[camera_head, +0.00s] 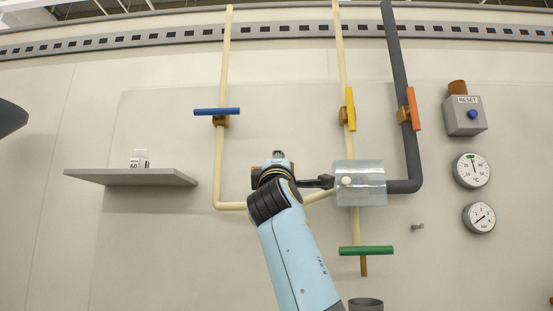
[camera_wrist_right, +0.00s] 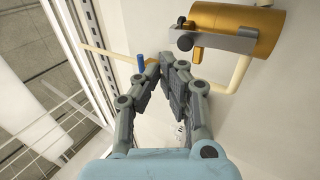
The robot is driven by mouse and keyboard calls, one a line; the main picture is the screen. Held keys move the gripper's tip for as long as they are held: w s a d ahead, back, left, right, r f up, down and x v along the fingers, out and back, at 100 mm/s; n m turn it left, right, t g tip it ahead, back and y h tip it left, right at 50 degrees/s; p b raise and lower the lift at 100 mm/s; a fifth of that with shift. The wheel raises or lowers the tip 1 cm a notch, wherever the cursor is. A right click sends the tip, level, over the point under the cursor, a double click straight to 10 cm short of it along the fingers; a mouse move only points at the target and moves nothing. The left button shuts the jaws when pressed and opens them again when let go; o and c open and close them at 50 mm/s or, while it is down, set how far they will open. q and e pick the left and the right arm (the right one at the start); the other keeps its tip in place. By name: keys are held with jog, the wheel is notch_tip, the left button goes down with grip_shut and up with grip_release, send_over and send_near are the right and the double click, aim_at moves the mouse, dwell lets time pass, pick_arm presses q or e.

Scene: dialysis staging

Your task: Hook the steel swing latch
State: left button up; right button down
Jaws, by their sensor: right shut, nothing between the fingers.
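In the right wrist view a grey steel bar (camera_wrist_right: 225,38), which looks like the swing latch, lies across a brass-coloured cylinder (camera_wrist_right: 262,30). A dark round knob (camera_wrist_right: 186,43) sits at its left end. I cannot tell whether the bar is hooked. My right gripper (camera_wrist_right: 166,66) is shut and empty, below and left of the bar and apart from it. In the head view my right gripper (camera_head: 279,155) points at the wall. My right arm hides most of a brown block (camera_head: 257,178) there, so the latch cannot be made out. My left gripper is not in view.
Cream pipes (camera_head: 222,90) and a dark pipe (camera_head: 398,70) carry blue (camera_head: 216,111), yellow (camera_head: 351,108), orange (camera_head: 412,108) and green (camera_head: 366,250) handles. A clear cylinder (camera_head: 372,183) sits right of my arm. A shelf (camera_head: 130,178) juts out at left; gauges (camera_head: 471,170) hang at right.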

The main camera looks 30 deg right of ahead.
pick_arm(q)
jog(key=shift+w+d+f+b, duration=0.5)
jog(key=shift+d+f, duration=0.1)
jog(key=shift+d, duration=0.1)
pick_arm(e)
jog(key=s+a, duration=0.3)
jog(key=s, duration=0.2)
jog(key=shift+s+a+f, duration=0.25)
jog(key=shift+s, duration=0.15)
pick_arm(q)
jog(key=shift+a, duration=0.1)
